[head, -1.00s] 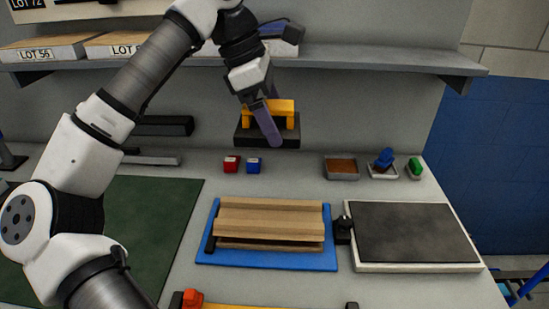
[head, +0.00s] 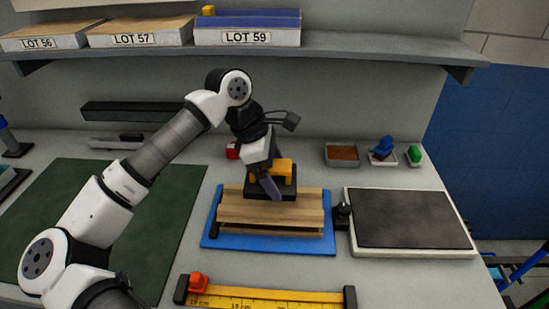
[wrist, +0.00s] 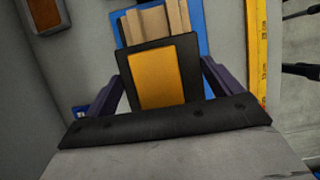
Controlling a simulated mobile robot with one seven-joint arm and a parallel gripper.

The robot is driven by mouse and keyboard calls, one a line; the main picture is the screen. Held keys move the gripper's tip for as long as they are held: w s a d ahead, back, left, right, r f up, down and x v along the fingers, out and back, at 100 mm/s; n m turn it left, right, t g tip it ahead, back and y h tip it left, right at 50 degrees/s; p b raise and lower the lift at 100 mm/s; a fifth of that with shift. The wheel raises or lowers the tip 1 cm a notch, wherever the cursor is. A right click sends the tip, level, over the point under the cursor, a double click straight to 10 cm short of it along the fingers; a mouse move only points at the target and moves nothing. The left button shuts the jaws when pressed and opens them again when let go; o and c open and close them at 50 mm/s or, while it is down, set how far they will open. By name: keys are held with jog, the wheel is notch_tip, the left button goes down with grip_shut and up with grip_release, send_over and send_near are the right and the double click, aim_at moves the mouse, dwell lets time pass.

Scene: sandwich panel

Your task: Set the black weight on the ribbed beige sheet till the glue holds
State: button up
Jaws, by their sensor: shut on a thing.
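The black weight (head: 256,190) has a yellow-orange handle (head: 284,168). In the wrist view the weight (wrist: 188,52) fills the space between the fingers. The ribbed beige sheet (head: 240,213) lies on a blue board (head: 270,245). The weight is over the rear middle of the sheet and looks level. Its lower edge appears close to the ribs; I cannot tell whether it touches. The sheet also shows beyond the weight in the wrist view (wrist: 155,22).
A dark-topped plate (head: 410,218) stands right of the board, with a small black fitting (head: 342,215) between. A yellow ruler (head: 265,297) lies in front. A green mat (head: 100,215) is at left. A red block (head: 232,151) sits behind. A shelf (head: 350,50) runs above.

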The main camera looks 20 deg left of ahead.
jog(key=shift+f+p, duration=0.5)
jog(key=shift+f, duration=1.45)
jog(key=shift+f+b, duration=0.45)
jog(key=shift+b, duration=0.3)
jog(key=o, duration=1.8)
jog(key=shift+c, duration=0.2)
jog(key=shift+r, duration=0.1)
jog(key=shift+r+p, duration=0.55)
jog(key=shift+p, duration=0.25)
jog(key=b+v, duration=0.3)
jog(key=v, duration=0.8)
jog(key=shift+s+a+r+b, duration=0.15)
jog(key=shift+a+r+b, duration=0.05)
jog(key=shift+b, duration=0.15)
jog(key=shift+f, duration=0.1)
